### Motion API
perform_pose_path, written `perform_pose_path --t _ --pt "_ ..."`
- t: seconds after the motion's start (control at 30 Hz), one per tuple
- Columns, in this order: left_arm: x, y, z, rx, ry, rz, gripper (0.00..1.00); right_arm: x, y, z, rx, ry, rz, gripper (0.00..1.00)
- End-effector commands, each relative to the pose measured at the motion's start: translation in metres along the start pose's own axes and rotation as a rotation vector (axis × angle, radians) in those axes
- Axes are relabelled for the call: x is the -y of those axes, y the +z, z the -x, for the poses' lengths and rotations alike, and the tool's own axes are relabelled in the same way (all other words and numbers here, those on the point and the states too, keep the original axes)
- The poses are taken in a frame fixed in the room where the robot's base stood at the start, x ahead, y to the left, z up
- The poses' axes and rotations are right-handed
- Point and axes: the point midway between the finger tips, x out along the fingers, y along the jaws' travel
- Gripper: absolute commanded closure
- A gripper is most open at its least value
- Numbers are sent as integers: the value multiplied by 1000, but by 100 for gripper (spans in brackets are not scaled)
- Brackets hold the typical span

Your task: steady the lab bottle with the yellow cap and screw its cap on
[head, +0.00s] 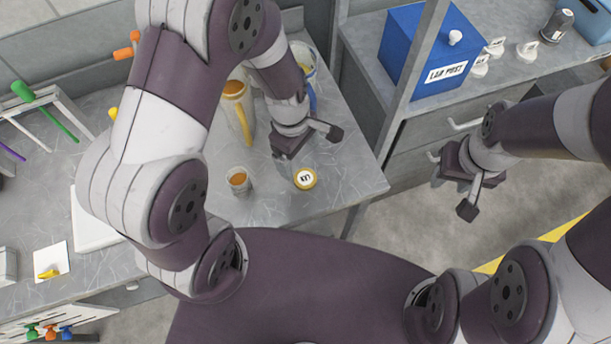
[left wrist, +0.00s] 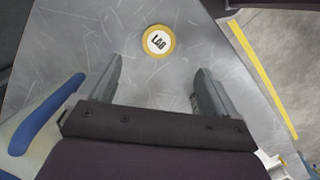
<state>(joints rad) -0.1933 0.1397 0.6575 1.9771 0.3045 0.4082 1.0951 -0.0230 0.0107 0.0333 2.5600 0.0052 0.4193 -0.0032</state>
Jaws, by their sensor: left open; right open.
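A round yellow-rimmed cap (head: 305,178) with a white, dark-lettered top is on the grey counter near its front right corner. It also shows in the left wrist view (left wrist: 159,41), ahead of and between the fingers. It looks low; I cannot make out a bottle body under it. My left gripper (head: 312,138) is open and empty over the counter, behind the cap and apart from it. My right gripper (head: 460,188) is open and empty, out over the floor to the right of the counter. No other bottle with a yellow cap is clearly visible.
A jug with orange contents (head: 236,108) and a small cup (head: 238,181) stand left of the cap. A blue-handled container (left wrist: 45,115) is beside my left gripper. A blue box (head: 424,50) sits on the right-hand counter. Bare counter surrounds the cap.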

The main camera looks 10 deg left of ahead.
Motion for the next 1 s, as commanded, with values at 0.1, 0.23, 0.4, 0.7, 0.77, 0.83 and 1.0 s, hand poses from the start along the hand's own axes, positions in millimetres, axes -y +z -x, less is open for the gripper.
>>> perform_pose_path --t 0.1,0.23,0.4,0.7,0.77,0.83,1.0 --pt "0 0 -23 0 -3 -1 8 0 0 -2 0 0 0 57" --pt "0 0 -35 0 -1 -1 8 0 0 -3 0 0 0 57" --pt "0 0 -38 -1 1 -1 8 0 0 -3 0 0 0 57" --pt "0 1 -52 0 -4 -2 8 0 0 -2 0 0 0 57" --pt "-1 2 -62 -1 -3 -2 8 0 0 -2 0 0 0 57" --pt "-2 2 -75 0 -3 -1 8 0 0 -3 0 0 0 57" --pt "-2 2 -89 -1 0 0 8 0 1 -5 0 0 0 57"
